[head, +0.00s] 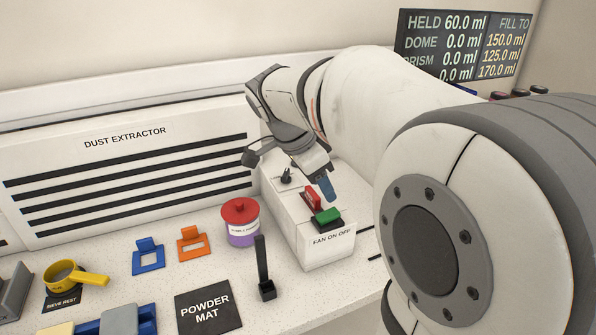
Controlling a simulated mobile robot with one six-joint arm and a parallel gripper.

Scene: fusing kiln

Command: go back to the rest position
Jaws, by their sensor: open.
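My gripper (326,187) points downward at the end of my arm, with a blue fingertip showing. It is empty, as far as I can see. It hangs just above and beside the red switch (312,199) on the white fan box (330,252), near the green switch (327,216). Whether it touches the red switch I cannot tell. My arm reaches in from the right and hides part of the counter.
A purple jar with a red lid (241,222) stands left of the fan box, behind a black upright post (263,270). Blue (148,258) and orange (193,244) holders, a yellow sieve (82,276) and the powder mat (207,311) lie further left.

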